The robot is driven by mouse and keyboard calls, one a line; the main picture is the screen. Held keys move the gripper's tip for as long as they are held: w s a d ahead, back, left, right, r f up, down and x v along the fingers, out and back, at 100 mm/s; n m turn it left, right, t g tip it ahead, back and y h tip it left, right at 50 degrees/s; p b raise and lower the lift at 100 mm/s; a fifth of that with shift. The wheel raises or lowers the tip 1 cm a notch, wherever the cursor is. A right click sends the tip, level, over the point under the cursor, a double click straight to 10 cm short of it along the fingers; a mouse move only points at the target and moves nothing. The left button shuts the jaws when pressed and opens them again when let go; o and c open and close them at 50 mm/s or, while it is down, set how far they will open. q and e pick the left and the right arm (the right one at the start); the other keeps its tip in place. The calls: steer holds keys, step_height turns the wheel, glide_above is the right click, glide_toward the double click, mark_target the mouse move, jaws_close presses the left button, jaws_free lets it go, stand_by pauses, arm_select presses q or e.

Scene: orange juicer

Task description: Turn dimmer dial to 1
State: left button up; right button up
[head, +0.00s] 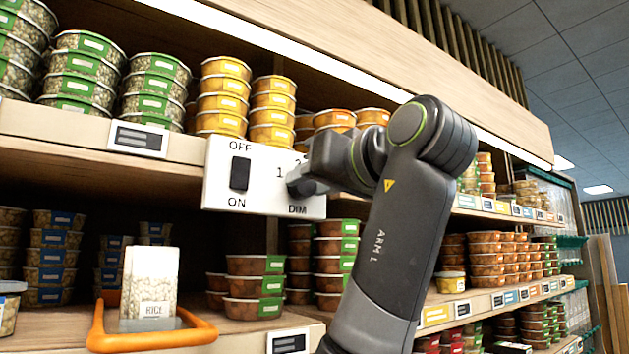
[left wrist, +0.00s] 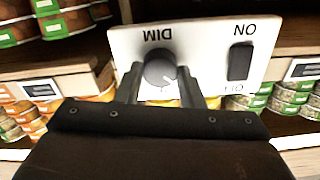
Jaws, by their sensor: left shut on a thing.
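A white control panel (head: 222,188) is fixed to the shelf edge. It carries a black rocker switch (head: 240,173) marked OFF above and ON below, and a DIM dial to its right. In the head view my left gripper (head: 298,182) covers the dial; a 1 and part of a 2 show beside it. In the left wrist view the panel (left wrist: 205,50) appears upside down. The round grey dial (left wrist: 160,67) sits between the fingers of my left gripper (left wrist: 164,85), which is shut on it.
Stacked food tubs (head: 165,85) line the upper shelf behind the panel. Below stand more tubs (head: 255,285) and a rice pack (head: 150,283) by an orange-handled basket (head: 150,340). The space in front of the panel is clear except for my arm.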

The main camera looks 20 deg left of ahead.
arm_select(q)
steer(key=shift+r+n, duration=0.15)
steer(key=shift+n, duration=0.85)
steer(key=o, duration=0.7)
steer(key=shift+c, duration=0.2)
steer(key=o, duration=0.3)
steer(key=shift+w+a, duration=0.1)
steer(key=shift+a, duration=0.05)
steer(key=shift+o, duration=0.2)
steer(key=shift+f, duration=0.2)
